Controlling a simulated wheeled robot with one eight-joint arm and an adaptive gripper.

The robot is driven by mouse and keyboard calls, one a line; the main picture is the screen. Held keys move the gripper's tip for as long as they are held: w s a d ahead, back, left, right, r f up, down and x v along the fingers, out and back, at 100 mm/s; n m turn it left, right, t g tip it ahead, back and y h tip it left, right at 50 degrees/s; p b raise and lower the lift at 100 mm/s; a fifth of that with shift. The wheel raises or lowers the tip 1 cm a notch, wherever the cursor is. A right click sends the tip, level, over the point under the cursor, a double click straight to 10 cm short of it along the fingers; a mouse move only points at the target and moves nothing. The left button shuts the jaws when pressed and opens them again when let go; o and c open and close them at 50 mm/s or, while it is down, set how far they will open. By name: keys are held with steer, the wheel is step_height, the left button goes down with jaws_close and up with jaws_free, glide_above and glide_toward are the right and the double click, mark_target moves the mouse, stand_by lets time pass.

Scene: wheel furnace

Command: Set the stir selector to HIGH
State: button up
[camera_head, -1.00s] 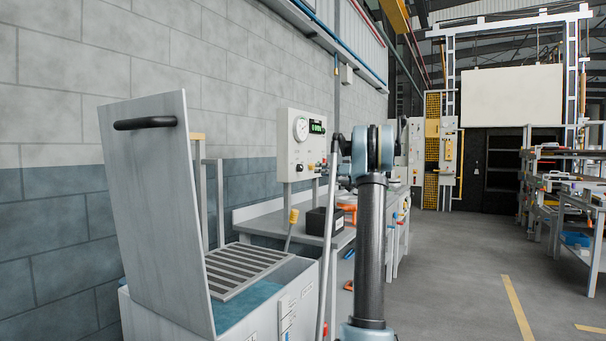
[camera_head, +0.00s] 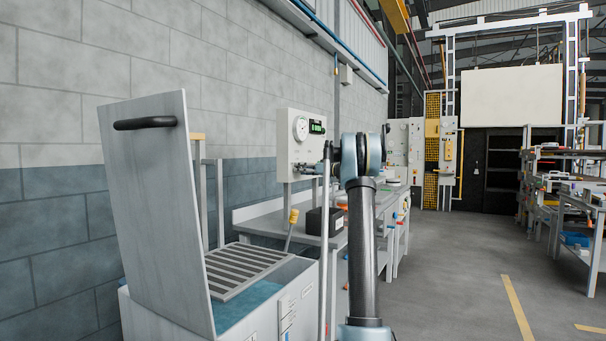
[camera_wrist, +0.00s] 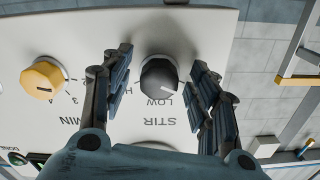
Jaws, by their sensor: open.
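The stir selector (camera_wrist: 159,76) is a dark round knob on a white panel, and the wrist view shows it upside down. The labels STIR and LOW are readable beside it, and an H shows partly behind a finger. A pale mark on the knob points to the lower right of the picture; I cannot tell its exact setting. My gripper (camera_wrist: 161,62) is open, with one finger on each side of the knob and visible gaps. In the head view the control panel (camera_head: 283,148) hangs near the wall; my arm hides the selector there.
A yellow knob (camera_wrist: 43,78) with numbers and MIN is beside my finger on the panel. A tank with a raised lid (camera_head: 155,200) stands at the left. A bench (camera_head: 262,228) with a black box (camera_head: 324,221) is below the panel.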

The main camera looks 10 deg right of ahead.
steer(key=c, duration=1)
steer(key=shift+c, duration=0.2)
